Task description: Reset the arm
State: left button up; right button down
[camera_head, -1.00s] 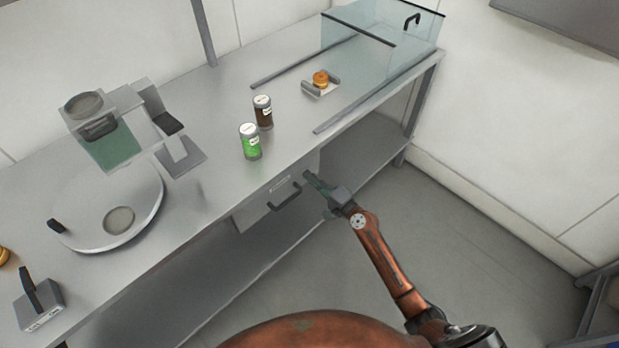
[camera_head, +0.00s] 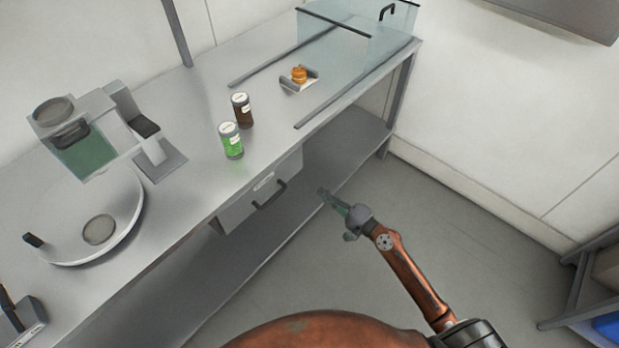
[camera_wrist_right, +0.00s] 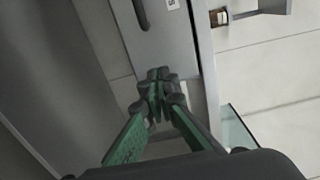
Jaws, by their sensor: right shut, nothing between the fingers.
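My right arm (camera_head: 412,277) reaches in from the lower right in the head view. Its right gripper (camera_head: 322,192) is shut and empty, in front of the bench and to the right of the drawer handle (camera_head: 269,195), apart from it. In the right wrist view the green-padded fingers of the right gripper (camera_wrist_right: 157,82) meet at their tips with nothing between them. The drawer front (camera_wrist_right: 160,45) shows beyond the fingertips there. My left gripper is not in view.
On the bench (camera_head: 190,195) stand a green-labelled jar (camera_head: 231,143), a brown jar (camera_head: 242,112), a machine (camera_head: 85,148) over a round tray (camera_head: 68,255), and a small holder with an orange-brown round item (camera_head: 299,75). A glass case (camera_head: 350,40) is at the back.

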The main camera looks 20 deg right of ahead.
jog(key=shift+s+d, duration=0.1)
jog(key=shift+s, duration=0.05)
